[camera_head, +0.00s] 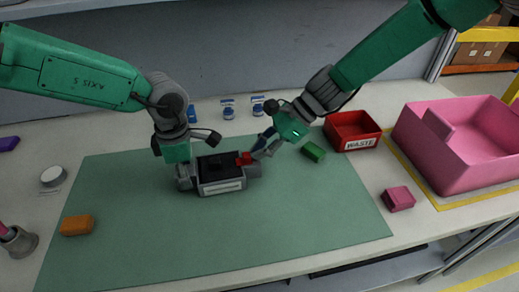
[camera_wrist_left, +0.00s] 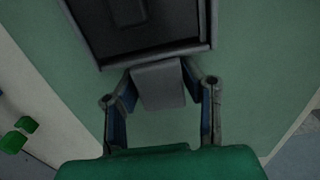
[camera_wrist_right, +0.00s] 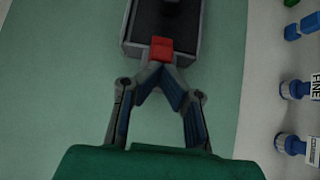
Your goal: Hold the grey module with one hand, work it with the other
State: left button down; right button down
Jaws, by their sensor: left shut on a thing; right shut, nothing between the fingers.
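The grey module (camera_head: 222,184), with a dark recessed top and a pale strip on its front, sits on the green mat. A red part (camera_head: 244,158) is at its right end. My left gripper (camera_head: 184,174) is at the module's left end; the left wrist view shows its fingers on both sides of the grey end tab (camera_wrist_left: 160,86). My right gripper (camera_head: 259,153) is shut and empty, its tips at the red part. In the right wrist view, the closed fingertips (camera_wrist_right: 160,69) meet right at the red part (camera_wrist_right: 162,48); whether they touch it is unclear.
The green mat (camera_head: 240,240) is clear in front. An orange block (camera_head: 77,225), a green block (camera_head: 313,151) and a pink block (camera_head: 398,198) lie around. A red waste bin (camera_head: 352,131) and a large pink bin (camera_head: 455,165) stand right. Small bottles (camera_head: 228,109) stand behind.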

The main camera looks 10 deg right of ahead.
jog(key=d, duration=0.4)
jog(key=shift+w+d+r, duration=0.1)
jog(key=shift+w+d, duration=0.1)
pick_arm(q)
jog(key=shift+d, duration=0.1)
pick_arm(e)
jog(key=v, duration=0.9)
jog(key=shift+d+r, duration=0.15)
pick_arm(q)
jog(key=c, duration=1)
grip_release()
jog(key=shift+o, duration=0.2)
